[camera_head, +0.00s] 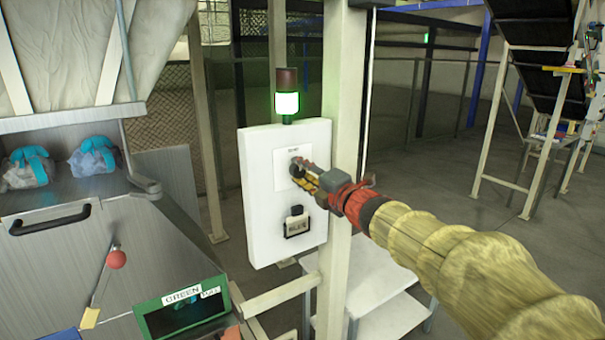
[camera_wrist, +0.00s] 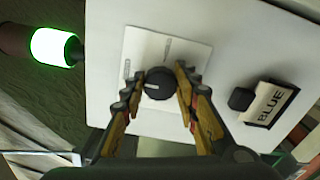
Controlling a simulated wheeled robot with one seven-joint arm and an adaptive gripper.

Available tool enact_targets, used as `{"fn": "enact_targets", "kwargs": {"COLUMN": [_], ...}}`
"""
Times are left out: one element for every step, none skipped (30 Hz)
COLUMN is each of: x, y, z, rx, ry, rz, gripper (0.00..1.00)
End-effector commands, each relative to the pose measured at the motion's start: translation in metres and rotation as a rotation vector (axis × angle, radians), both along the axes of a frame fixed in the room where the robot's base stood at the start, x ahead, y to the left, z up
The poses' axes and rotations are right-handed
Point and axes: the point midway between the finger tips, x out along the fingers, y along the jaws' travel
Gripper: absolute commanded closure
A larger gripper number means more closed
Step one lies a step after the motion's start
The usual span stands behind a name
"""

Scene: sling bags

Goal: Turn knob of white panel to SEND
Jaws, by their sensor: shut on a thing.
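The white panel (camera_head: 257,228) is mounted on a pale post, and it fills much of the wrist view (camera_wrist: 225,40). Its black round knob (camera_wrist: 159,83) sits on a paler label plate (camera_wrist: 140,42) with small print that I cannot read clearly. My gripper (camera_wrist: 160,88) has a finger on each side of the knob and is shut on it. In the head view my gripper (camera_head: 300,168) reaches the panel from the right and hides much of the knob. A small light mark shows on the knob's face; which label it points to I cannot tell.
A lit green lamp (camera_head: 287,103) stands on top of the panel. Below the knob is a holder with a card (camera_head: 297,225), reading BLUE in the wrist view. At left are a metal chute with bags (camera_head: 93,157), a red-ball lever (camera_head: 116,259) and a GREEN-labelled bin (camera_head: 182,308).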

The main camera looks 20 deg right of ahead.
Motion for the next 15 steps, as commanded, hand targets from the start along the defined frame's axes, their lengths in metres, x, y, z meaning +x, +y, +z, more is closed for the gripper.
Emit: {"fn": "enact_targets", "kwargs": {"x": [0.0001,0.0001,0.0001,0.0001,0.0001,0.0001,0.0001,0.0001,0.0001,0.0001,0.0001,0.0001,0.0001,0.0,0.0001], "y": [0.0003,0.0003,0.0003,0.0003,0.0003,0.0003,0.0002,0.0003,0.0002,0.0002,0.0002,0.0001,0.0001,0.0002,0.0001], "z": [-0.001,-0.0011,-0.0011,-0.0011,-0.0011,-0.0011,-0.0012,-0.0011,-0.001,-0.001,-0.0009,-0.0008,-0.0007,-0.0006,-0.0005], "rx": [-0.001,-0.001,0.0,0.0,0.0,0.0,0.0,0.0,0.0,0.0,0.0,0.0,0.0,0.0,0.0], "ry": [0.001,0.001,0.001,0.001,0.001,0.001,0.001,0.001,0.001,0.001,0.001,0.001,0.001,0.0,0.0], "rz": [0.001,0.001,0.001,0.001,0.001,0.001,0.001,0.001,0.001,0.001,0.001,0.001,0.001,0.001,0.001], "gripper": [0.95,0.95,0.95,0.95,0.95,0.67,0.66,0.64,0.62,0.6,0.58,0.56,0.54,0.53,0.51]}}
